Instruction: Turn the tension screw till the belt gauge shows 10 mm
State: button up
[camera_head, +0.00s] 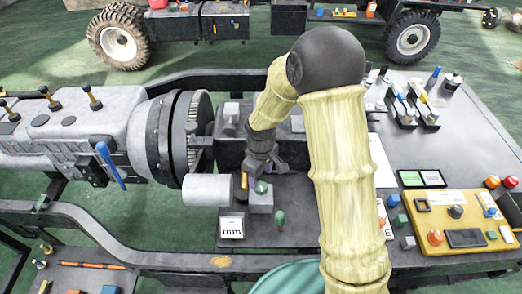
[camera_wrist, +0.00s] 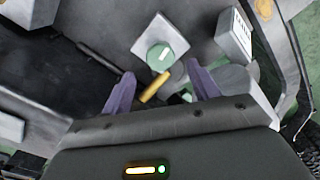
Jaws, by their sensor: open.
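A green round knob with a white mark, which looks like the tension screw (camera_head: 262,187), sits on a grey block (camera_head: 261,203). In the wrist view the green knob (camera_wrist: 161,55) lies just beyond my fingertips. A small white box marked "mm", which looks like the belt gauge (camera_head: 232,227), stands left of the block. In the wrist view it (camera_wrist: 235,34) is at the upper right; its number is not readable. My gripper (camera_head: 266,168) is open behind the knob in the head view. In the wrist view its purple fingers (camera_wrist: 160,82) are apart, with a yellow rod (camera_wrist: 155,85) showing between them.
A grey cylinder (camera_head: 207,190) lies left of the block. Another green-topped knob (camera_head: 280,217) stands right of the gauge. A large toothed wheel (camera_head: 200,130) and engine body are at left. A yellow control panel (camera_head: 458,222) is at right.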

aim_at(261, 186)
notch_tip(261, 186, up, 12)
dwell(0.4)
dwell(0.3)
jog(key=s+d+r+m+t+p, duration=0.2)
jog(key=s+d+r+m+p, duration=0.1)
jog(key=s+d+m, duration=0.7)
jog(key=s+d, duration=0.2)
jog(key=d, duration=0.1)
jog(key=shift+s+d+m+t, duration=0.3)
jog(key=shift+d, duration=0.05)
dwell(0.8)
